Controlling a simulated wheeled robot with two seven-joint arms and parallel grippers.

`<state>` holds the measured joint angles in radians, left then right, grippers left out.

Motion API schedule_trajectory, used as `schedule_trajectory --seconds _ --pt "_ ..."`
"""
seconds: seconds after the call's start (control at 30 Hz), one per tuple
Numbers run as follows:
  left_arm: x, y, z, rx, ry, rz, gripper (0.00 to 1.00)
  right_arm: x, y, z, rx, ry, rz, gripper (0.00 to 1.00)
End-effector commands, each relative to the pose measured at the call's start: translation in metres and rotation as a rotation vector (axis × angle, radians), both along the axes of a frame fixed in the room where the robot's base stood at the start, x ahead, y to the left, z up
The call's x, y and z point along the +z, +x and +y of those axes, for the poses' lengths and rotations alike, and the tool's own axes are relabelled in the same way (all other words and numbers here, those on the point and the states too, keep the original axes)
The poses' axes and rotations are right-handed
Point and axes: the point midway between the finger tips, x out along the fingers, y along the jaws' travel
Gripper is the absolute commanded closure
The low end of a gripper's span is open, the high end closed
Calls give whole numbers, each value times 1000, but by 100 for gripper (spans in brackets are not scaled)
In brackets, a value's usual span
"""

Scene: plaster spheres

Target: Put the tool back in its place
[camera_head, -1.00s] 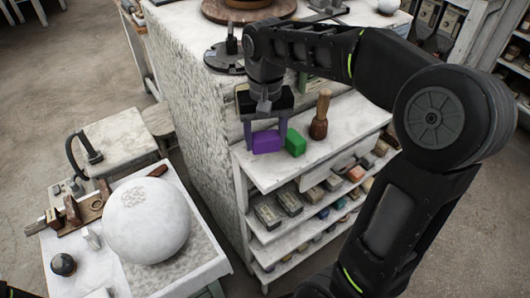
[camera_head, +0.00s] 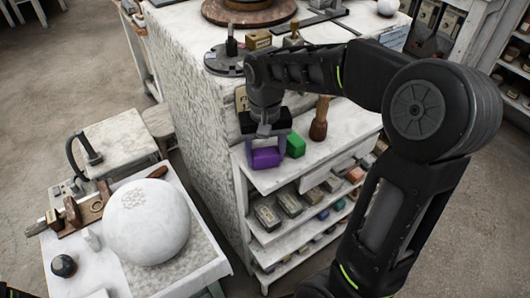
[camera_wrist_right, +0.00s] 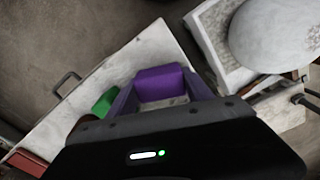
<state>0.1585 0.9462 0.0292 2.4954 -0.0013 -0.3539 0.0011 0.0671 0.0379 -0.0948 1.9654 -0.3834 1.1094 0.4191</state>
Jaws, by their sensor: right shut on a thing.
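A purple block (camera_head: 265,158) is in my right gripper (camera_head: 266,153), at the front left of the white shelf unit's top (camera_head: 320,155). The right gripper is shut on it, and the fingers flank the block in the wrist view (camera_wrist_right: 160,84). I cannot tell whether the block touches the shelf. A green block (camera_head: 295,145) stands just right of the gripper and also shows in the wrist view (camera_wrist_right: 104,102). A mallet with a wooden handle (camera_head: 319,118) stands farther right, its top partly hidden by my arm. My left gripper is not in view.
Lower shelves hold several coloured blocks (camera_head: 267,214). A speckled plinth (camera_head: 190,110) rises behind and left of the shelf top. A large white sphere (camera_head: 147,222) rests on a side table (camera_head: 215,262) at the left.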

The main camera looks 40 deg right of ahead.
Motion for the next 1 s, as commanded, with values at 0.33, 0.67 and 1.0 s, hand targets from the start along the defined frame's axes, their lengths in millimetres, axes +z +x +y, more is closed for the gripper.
schedule_trajectory --seconds 0.33,0.67,1.0 --pt "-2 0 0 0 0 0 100 -2 0 0 0 0 0 23" --pt "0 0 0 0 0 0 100 0 0 0 0 0 -1 19" --pt "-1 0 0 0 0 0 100 39 1 0 0 0 -5 19"
